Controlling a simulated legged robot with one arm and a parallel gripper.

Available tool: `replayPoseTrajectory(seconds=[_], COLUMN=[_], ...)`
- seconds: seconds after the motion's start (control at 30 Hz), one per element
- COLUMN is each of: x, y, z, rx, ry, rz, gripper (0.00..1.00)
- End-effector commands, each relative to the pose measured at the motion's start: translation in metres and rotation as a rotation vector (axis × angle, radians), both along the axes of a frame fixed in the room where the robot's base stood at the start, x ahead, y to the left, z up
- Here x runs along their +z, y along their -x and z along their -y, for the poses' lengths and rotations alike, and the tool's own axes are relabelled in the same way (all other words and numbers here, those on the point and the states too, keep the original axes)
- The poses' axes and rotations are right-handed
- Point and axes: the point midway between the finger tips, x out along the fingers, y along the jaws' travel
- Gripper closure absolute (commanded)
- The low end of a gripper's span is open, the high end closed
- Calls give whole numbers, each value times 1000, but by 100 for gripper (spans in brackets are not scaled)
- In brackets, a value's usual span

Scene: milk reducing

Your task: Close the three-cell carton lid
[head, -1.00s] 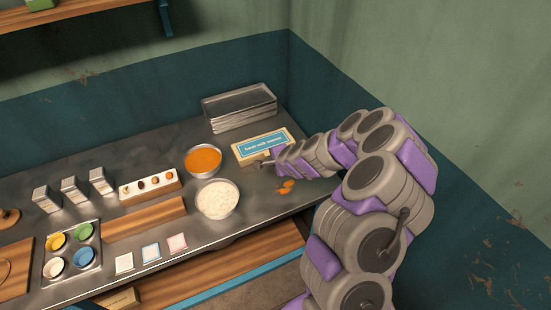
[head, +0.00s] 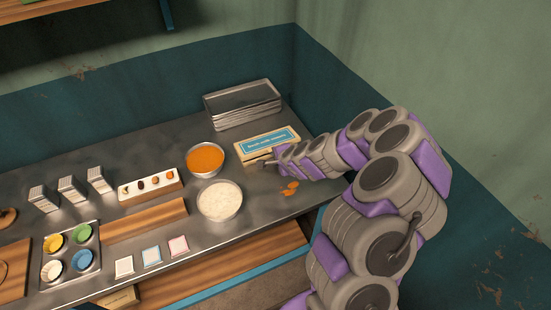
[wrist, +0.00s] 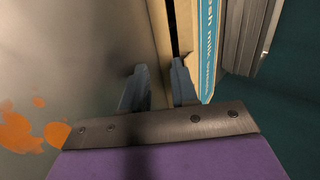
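The carton (head: 250,160) is a cream box on the metal counter, with a blue-labelled lid (head: 272,139) printed with milk wording. In the wrist view, the lid's blue label (wrist: 208,45) is at the upper right, and a dark slit runs between the lid and the cream front edge (wrist: 160,25). The lid is not flush along this side. My gripper (head: 266,162) is at the carton's front side in the head view. In the wrist view, my gripper (wrist: 160,80) has its fingers apart, close to that edge. Contact cannot be told, and the cells are hidden.
Stacked metal trays (head: 242,104) stand behind the carton. A bowl of orange food (head: 205,158) and a bowl of white food (head: 219,201) are to its left. Orange pieces (head: 290,188) lie in front. The wall is close on the right.

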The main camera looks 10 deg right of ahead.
Motion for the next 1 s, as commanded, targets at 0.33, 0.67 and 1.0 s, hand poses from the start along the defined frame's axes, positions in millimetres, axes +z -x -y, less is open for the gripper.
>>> replayPoseTrajectory(seconds=[0.33, 0.67, 1.0], x=[48, 77, 87], y=[46, 78, 90], z=[9, 14, 16], rx=[-1, 9, 12], ry=[-2, 1, -1], rz=[1, 5, 2], gripper=[71, 71, 71])
